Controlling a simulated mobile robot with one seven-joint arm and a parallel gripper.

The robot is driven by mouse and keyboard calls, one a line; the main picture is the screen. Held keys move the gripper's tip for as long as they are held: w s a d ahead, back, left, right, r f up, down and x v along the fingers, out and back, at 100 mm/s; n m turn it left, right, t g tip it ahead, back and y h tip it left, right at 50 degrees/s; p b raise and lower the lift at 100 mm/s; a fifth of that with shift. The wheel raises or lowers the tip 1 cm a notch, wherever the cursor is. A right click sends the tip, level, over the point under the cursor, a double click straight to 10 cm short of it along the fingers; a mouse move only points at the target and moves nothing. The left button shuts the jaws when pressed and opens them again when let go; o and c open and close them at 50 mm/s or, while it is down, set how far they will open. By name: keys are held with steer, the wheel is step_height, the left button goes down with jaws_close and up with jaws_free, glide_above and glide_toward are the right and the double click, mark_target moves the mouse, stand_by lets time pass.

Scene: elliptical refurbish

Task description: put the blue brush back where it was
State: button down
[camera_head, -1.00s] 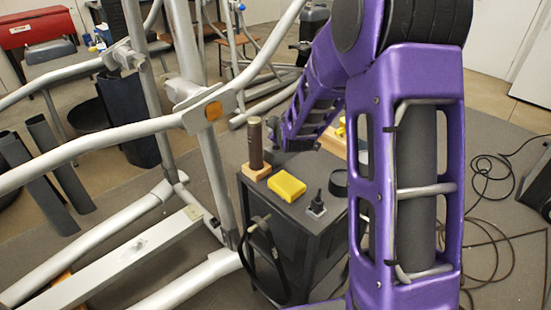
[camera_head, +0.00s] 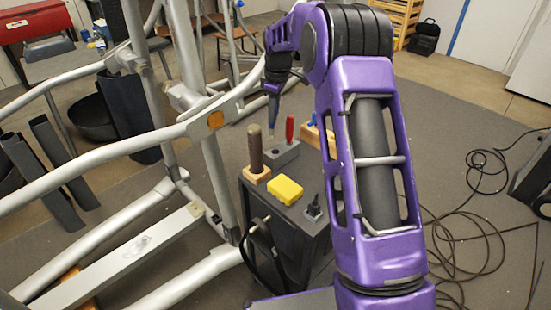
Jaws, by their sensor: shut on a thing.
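My gripper (camera_head: 274,88) points down over the back of the dark cabinet. It is shut on the blue brush (camera_head: 272,108), which hangs upright below it. The fingers are small and partly hidden at this distance. Below the brush is a grey block holder (camera_head: 283,154) with a red-handled tool (camera_head: 290,129) standing in it. The brush's lower end is just above or at the holder, left of the red handle; I cannot tell whether it touches.
On the cabinet (camera_head: 300,225) are a dark cylinder on a wooden base (camera_head: 256,155), a yellow block (camera_head: 286,190) and a small black tool on a grey base (camera_head: 313,209). A wooden block with a blue item (camera_head: 312,119) is behind. A metal frame (camera_head: 215,180) stands close on the left.

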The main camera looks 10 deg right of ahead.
step_height(320, 180, down, 6)
steer(key=s+g, duration=0.2)
steer(key=shift+d+p, duration=0.2)
steer(key=shift+p, duration=0.15)
stand_by(0.4)
steer(key=shift+f, duration=0.25)
steer(key=c, duration=0.6)
jaws_free()
steer(key=shift+r, duration=0.15)
step_height(320, 180, up, 12)
steer(key=shift+p, duration=0.4)
